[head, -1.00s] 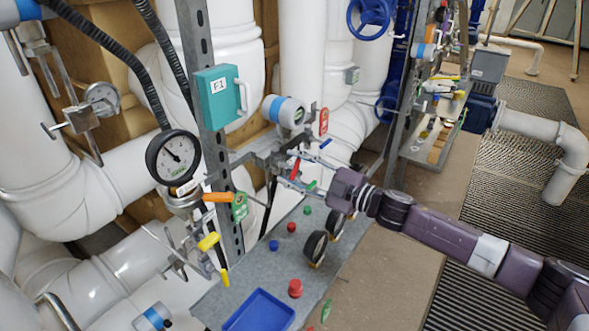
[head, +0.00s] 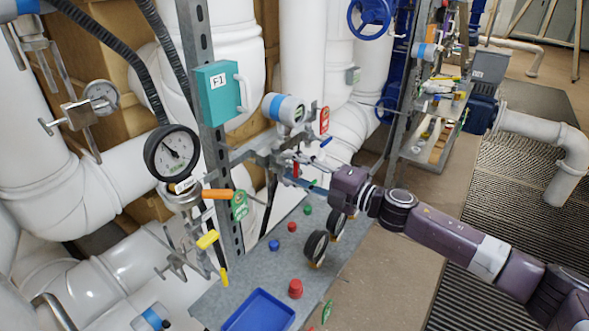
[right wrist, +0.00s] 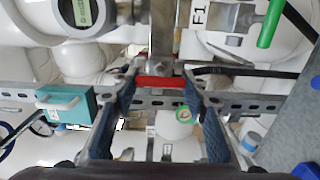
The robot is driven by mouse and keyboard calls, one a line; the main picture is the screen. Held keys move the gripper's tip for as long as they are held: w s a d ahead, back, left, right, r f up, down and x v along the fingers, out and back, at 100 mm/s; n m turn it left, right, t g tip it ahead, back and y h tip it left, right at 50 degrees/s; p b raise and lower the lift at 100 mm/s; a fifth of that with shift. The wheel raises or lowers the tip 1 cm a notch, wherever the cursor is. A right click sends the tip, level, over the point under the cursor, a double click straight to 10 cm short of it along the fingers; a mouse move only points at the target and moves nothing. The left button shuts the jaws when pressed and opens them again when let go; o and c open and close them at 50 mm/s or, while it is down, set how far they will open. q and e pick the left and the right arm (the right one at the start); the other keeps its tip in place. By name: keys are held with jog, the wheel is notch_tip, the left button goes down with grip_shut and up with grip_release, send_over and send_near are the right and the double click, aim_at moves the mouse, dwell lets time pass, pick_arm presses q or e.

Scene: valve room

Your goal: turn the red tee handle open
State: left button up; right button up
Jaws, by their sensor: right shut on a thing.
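The red tee handle (head: 296,168) is on the pipework above the grey shelf, partly hidden by my gripper in the head view. In the right wrist view the red handle (right wrist: 155,82) lies crosswise between the two finger ends. My right gripper (right wrist: 161,84) is shut on it, one finger at each end of the bar. In the head view the right gripper (head: 297,170) reaches in from the right. My left gripper is not in view.
Close by are a red tag (head: 324,120), a blue-and-white transmitter (head: 284,108), an orange lever (head: 217,194) and a teal box (head: 219,92). Below, a grey shelf (head: 225,297) holds a blue tray (head: 259,312), small knobs and two gauges. A green handle (right wrist: 270,24) shows in the wrist view.

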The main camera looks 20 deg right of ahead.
dwell(0.4)
jog(key=o, duration=1.2)
jog(key=shift+c, duration=0.2)
jog(key=v, duration=1.2)
